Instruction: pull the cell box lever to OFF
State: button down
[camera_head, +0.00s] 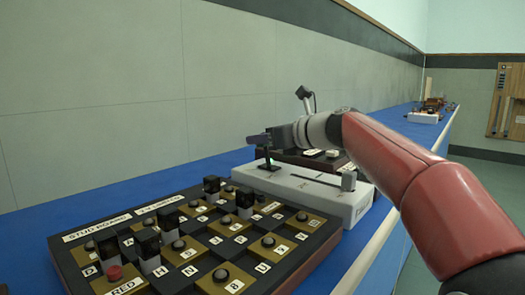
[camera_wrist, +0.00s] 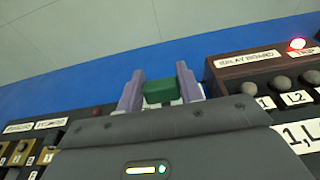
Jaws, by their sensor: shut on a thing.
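The white cell box (camera_head: 300,198) stands on the blue bench in the middle of the head view, with a dark slot along its top. A small dark and green lever (camera_head: 268,163) rises at its left end. My gripper (camera_head: 258,139) is over that end of the box. In the wrist view, the purple fingers of my gripper (camera_wrist: 158,84) are shut on a green block (camera_wrist: 159,92), which appears to be the lever's handle. The lever's base and any ON or OFF marking are hidden or too small to read.
The stud board (camera_head: 180,240) with several black blocks and knobs lies in front of the box. The relay board (camera_wrist: 235,70) is close on the right in the wrist view, with a lit red lamp (camera_wrist: 297,43).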

jog(key=shift+s+d+f+t+y+b, duration=0.25)
jog(key=shift+f+t+y+b, duration=0.1)
jog(key=shift+y+b, duration=0.1)
jog(key=shift+d+r, duration=0.15)
jog(key=shift+r, duration=0.1)
jog(key=shift+s+d+r, duration=0.2)
jog(key=shift+s+d, duration=0.2)
jog(key=shift+s+d+f, duration=0.15)
jog(key=shift+s+d, duration=0.3)
jog(key=shift+d, duration=0.15)
jog(key=shift+s+d+f+p, duration=0.3)
jog(key=shift+s+d+p, duration=0.15)
jog(key=shift+d, duration=0.1)
jog(key=shift+f, duration=0.1)
jog(key=c, duration=0.9)
grip_release()
jog(key=shift+d, duration=0.1)
